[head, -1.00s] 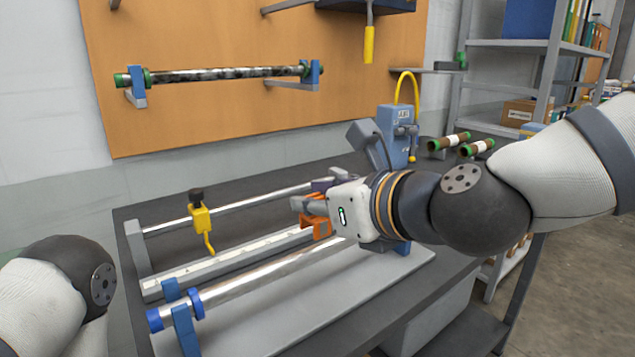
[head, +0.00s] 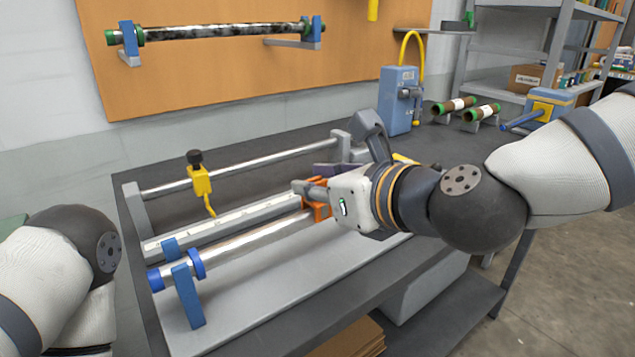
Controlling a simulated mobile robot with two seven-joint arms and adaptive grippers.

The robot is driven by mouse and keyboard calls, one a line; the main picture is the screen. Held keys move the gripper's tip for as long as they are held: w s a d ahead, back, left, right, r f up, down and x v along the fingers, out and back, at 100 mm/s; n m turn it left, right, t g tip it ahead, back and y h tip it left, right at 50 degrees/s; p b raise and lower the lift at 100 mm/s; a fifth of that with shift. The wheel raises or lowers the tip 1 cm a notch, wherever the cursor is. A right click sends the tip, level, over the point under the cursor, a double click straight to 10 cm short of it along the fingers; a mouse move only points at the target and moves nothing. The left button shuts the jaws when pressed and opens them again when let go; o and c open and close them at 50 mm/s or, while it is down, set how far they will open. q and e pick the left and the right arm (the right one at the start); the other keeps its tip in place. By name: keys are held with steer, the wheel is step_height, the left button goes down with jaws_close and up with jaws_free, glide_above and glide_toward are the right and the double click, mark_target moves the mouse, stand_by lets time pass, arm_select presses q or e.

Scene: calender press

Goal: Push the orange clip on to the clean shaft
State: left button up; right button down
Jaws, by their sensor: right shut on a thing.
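The clean shaft (head: 250,240) is a shiny bar with blue collars, resting on a blue stand at its near left end. The orange clip (head: 319,209) is at the far right part of this shaft, over or against it. I cannot tell whether it is seated around the bar. My right gripper (head: 308,189) is shut on the clip, reaching in from the right. The gripper body hides part of the clip and the shaft's far end. My left gripper is out of view; only its arm shows at the left edge.
A second rail with a yellow hooked slider (head: 199,183) runs behind a grey scale bar (head: 222,225). A dark shaft with green ends (head: 225,33) hangs on the wall board. A blue device (head: 397,100) and green-ended rollers (head: 453,105) stand at the back right.

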steer(key=shift+f, duration=0.55)
stand_by(0.5)
steer(key=c, duration=1.3)
jaws_free()
steer(key=shift+s+d+r, duration=0.1)
